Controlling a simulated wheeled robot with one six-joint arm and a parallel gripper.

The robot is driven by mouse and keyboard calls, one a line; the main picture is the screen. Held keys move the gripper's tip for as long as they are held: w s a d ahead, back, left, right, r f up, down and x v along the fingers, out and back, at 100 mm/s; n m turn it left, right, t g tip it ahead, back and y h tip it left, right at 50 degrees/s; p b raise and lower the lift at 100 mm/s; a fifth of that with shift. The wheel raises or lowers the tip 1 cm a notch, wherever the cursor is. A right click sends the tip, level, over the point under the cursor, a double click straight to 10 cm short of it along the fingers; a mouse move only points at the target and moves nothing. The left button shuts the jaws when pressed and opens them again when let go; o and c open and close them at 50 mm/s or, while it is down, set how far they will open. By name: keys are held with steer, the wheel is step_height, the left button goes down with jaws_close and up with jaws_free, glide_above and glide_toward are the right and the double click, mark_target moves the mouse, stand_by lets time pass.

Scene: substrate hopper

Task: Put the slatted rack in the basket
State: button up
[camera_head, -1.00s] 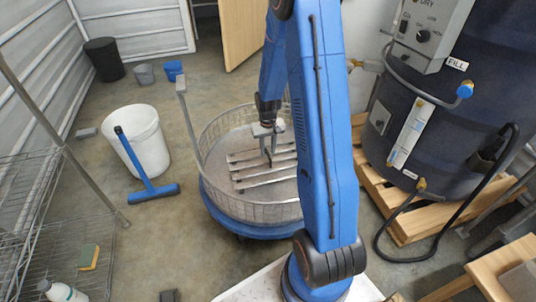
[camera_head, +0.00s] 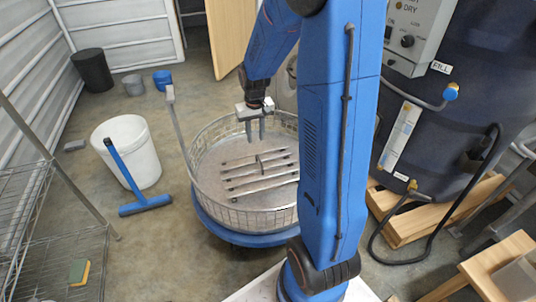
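The slatted rack (camera_head: 258,171) lies flat inside the round wire-mesh basket (camera_head: 208,205), toward the right part of its floor. It has several pale slats and a small dark upright piece near its middle. The basket sits on a blue round base and has a tall post at its left rim. My gripper (camera_head: 256,138) is above the rack near the basket's far rim, with its two fingers pointing down and a gap between them. It holds nothing and looks clear of the rack. My blue arm hides the basket's right edge.
A white bucket (camera_head: 133,158) with a blue squeegee (camera_head: 140,190) leaning on it stands left of the basket. A wire shelf (camera_head: 60,250) is at the left. A large dark tank (camera_head: 450,110) on wooden pallets stands at the right. Floor is open in front of the basket.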

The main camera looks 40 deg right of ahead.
steer(key=s+a+r+n+t, duration=0.2)
steer(key=s+a+r, duration=0.6)
steer(key=s+r, duration=0.55)
steer(key=s+a+r+t, duration=0.1)
steer(key=s+a+r, duration=0.1)
steer(key=s, duration=0.5)
steer(key=s+a+r+t, duration=0.1)
steer(key=s+a+r, duration=0.1)
steer(key=s, duration=0.5)
steer(key=shift+a+r+n, duration=0.3)
steer(key=shift+a+n, duration=0.05)
steer(key=shift+n, duration=0.05)
steer(key=shift+d, duration=0.1)
